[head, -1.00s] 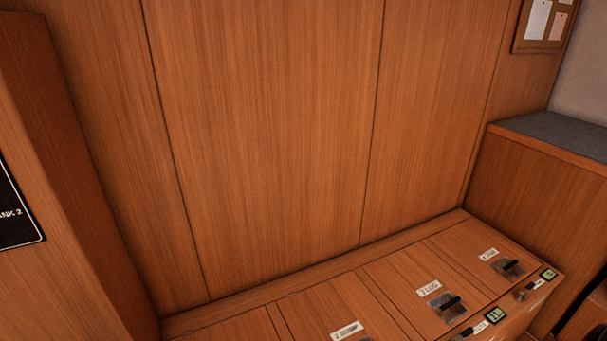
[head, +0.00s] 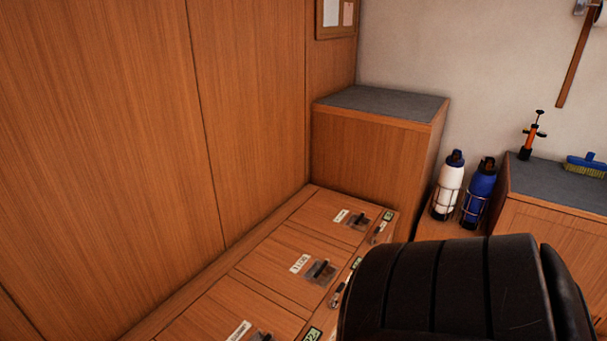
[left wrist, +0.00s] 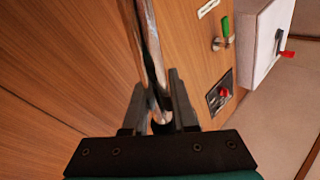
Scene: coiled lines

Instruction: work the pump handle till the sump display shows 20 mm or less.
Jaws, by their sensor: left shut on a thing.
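In the left wrist view my left gripper (left wrist: 157,108) is shut on a shiny chrome bar (left wrist: 146,50), which looks like the pump handle. The bar runs up and out of the top of that view, and a dark end shows between the fingers. Where the handle joins the pump is out of view. No display marked as the sump's can be made out. In the head view, small greenish displays (head: 388,215) sit along the locker edge, too small to read. Neither gripper shows in the head view, and my right gripper is in no view.
In the left wrist view a green lever (left wrist: 225,27), a red knob (left wrist: 224,93) and a white box (left wrist: 265,42) with a red lever are to the right. In the head view a black padded object (head: 460,295) fills the lower right. Bottles (head: 449,190) stand beyond the locker top (head: 265,260).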

